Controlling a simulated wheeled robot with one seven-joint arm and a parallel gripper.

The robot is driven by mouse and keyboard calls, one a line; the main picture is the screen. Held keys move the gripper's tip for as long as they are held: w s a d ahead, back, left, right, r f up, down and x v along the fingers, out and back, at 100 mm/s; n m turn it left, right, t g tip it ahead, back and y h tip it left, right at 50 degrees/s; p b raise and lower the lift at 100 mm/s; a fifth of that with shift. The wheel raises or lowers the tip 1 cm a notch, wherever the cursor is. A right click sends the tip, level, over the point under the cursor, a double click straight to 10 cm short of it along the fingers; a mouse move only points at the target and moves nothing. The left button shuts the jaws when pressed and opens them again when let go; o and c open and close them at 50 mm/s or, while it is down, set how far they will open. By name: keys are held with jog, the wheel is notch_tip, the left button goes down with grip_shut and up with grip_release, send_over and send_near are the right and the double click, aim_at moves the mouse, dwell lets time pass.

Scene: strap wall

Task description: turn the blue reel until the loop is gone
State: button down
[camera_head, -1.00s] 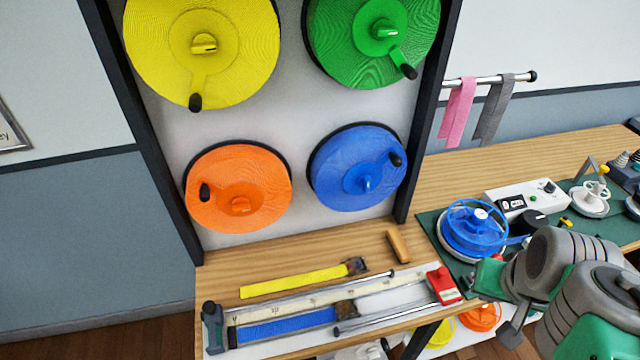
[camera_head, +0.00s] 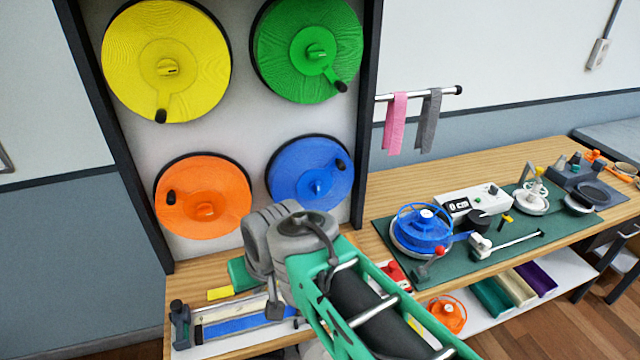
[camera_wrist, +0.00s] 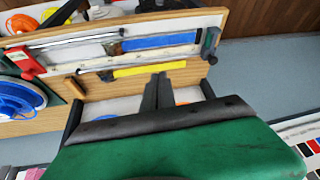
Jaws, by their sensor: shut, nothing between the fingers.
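The large blue reel (camera_head: 310,172) with a black crank knob hangs at the lower right of the wall panel. My arm's grey wrist covers part of its lower edge. A smaller blue reel (camera_head: 422,228) stands on the green mat, with a blue strap end at its right. I cannot make out a loop at either. My gripper (camera_wrist: 159,82) is shut and empty, its dark fingers close together in the wrist view. In the head view, the fingers are hidden. A blue strap (camera_wrist: 160,41) lies in the measuring tray, and a yellow strap (camera_wrist: 150,69) lies beside it.
Yellow (camera_head: 165,62), green (camera_head: 308,50) and orange (camera_head: 203,197) reels share the panel. Pink and grey straps hang from a rail (camera_head: 420,93). A white counter box (camera_head: 473,200) and a long-rod tool (camera_head: 505,243) are on the mat. Bare wood lies behind the mat.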

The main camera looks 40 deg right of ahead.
jog(key=w+d+f+m+t+y+b, duration=0.2)
jog(key=w+d+f+m+t+b, duration=0.4)
jog(key=w+d+m, duration=0.6)
jog(key=s+d+r+m+t+h+b, duration=0.2)
jog(key=s+d+m+t+h, duration=0.25)
jog(key=d+m, duration=0.55)
jog(key=s+d+r+m+t+h+b, duration=0.25)
jog(key=s+d+m, duration=0.25)
jog(key=d+m, duration=0.55)
jog(key=w+r+p, duration=0.4)
jog(key=w, duration=0.7)
jog(key=shift+d, duration=0.4)
